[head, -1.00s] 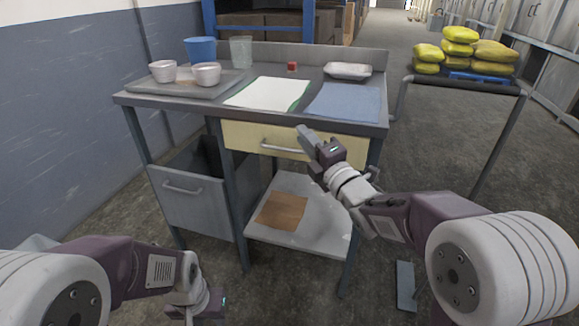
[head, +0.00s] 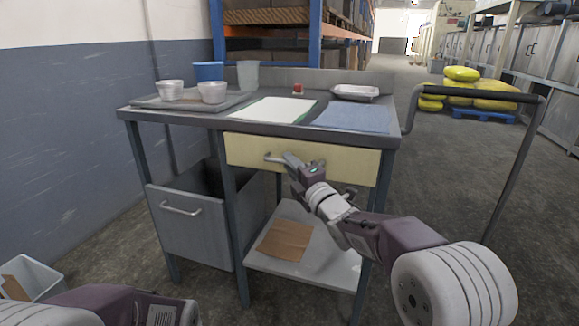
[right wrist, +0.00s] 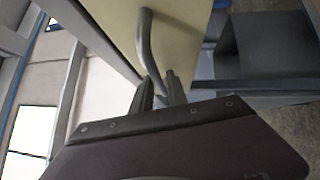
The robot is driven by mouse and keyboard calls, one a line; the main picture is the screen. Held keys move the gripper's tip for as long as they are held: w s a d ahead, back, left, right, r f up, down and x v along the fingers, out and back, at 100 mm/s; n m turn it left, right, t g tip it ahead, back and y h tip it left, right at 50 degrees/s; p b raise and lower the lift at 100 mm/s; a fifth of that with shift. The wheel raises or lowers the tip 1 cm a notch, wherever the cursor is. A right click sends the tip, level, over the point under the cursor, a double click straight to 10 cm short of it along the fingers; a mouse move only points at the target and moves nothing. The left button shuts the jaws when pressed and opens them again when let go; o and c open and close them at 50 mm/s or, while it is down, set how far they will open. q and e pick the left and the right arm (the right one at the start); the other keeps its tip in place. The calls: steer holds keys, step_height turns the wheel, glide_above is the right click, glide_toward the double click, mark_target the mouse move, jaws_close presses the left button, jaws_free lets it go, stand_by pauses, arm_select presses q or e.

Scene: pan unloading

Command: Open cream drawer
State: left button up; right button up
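The cream drawer (head: 345,165) is under the right part of the worktable top and looks shut, its front flush with the frame. Its grey bar handle (head: 272,157) runs across the front. In the right wrist view the handle (right wrist: 147,40) comes down from the cream front toward my fingertips. My right gripper (head: 290,172) is at the handle, with one finger on each side of the bar. The fingers (right wrist: 160,90) look parted, with a gap around the bar. My left gripper is out of view; only part of my left arm shows at lower left.
A grey bin drawer (head: 190,225) with its own handle is at lower left. A brown sheet (head: 285,240) lies on the lower shelf (head: 325,262). Bowls, cups, a white sheet, a blue cloth (head: 355,118) and a tray are on top. A cart rail (head: 520,150) stands right.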

steer(key=shift+w+a, duration=0.25)
steer(key=shift+w, duration=0.15)
jaws_close()
stand_by(1.2)
